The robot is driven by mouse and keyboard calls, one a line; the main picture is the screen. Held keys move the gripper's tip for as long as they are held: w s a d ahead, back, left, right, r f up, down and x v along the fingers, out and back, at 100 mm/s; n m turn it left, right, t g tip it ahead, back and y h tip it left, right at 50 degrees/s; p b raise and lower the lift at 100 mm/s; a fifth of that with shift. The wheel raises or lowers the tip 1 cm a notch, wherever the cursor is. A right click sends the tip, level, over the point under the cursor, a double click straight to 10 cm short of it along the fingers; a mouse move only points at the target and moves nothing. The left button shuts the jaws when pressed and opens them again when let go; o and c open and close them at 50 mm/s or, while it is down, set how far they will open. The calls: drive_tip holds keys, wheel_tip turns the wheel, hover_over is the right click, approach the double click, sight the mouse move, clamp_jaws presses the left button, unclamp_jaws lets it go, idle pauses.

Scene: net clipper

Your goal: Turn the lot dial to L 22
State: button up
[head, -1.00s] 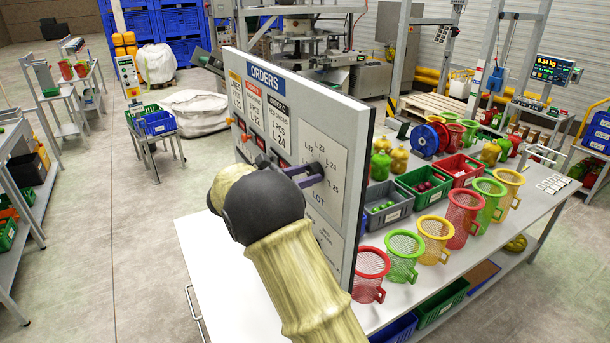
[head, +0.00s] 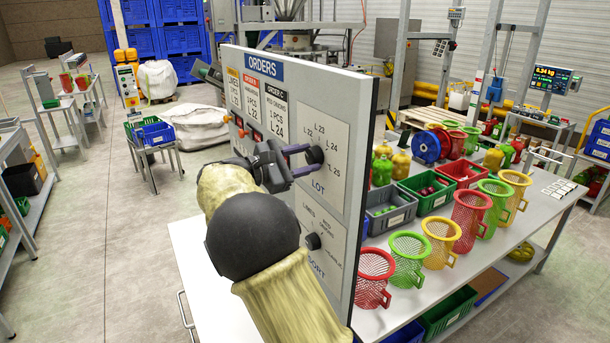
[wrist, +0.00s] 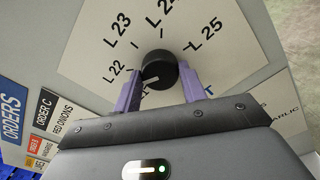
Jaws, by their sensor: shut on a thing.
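The lot dial (head: 315,155) is a round black knob on the white LOT label of the upright orders board (head: 347,84). The labels L 22, L 23, L 24 and L 25 fan around it. In the wrist view the lot dial (wrist: 160,68) sits between the two purple fingers of my gripper (wrist: 160,84), which is shut on it from both sides. A pale mark on the knob points down-left in that view, a little below the L 22 tick. In the head view my gripper (head: 303,160) reaches the dial from the left, and its fingers partly cover the label.
A second black knob, the sort dial (head: 313,241), is below the lot dial on the same board. Order cards with small red parts hang to the left. Behind the board, a table (head: 405,322) carries mesh baskets (head: 409,258) and bins (head: 389,208).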

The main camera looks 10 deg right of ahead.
drive_tip(key=shift+m+b, duration=1.5)
drive_tip(key=shift+b, duration=0.1)
drive_tip(key=o, duration=1)
drive_tip(key=shift+c, duration=0.2)
drive_tip(key=shift+a, duration=0.15)
drive_tip(key=shift+s+a+f, duration=0.1)
drive_tip(key=shift+a, duration=0.25)
drive_tip(key=b+v, duration=0.3)
drive_tip(key=v, duration=1.3)
drive_tip(key=shift+a+b, duration=0.3)
drive_tip(key=shift+s, duration=0.15)
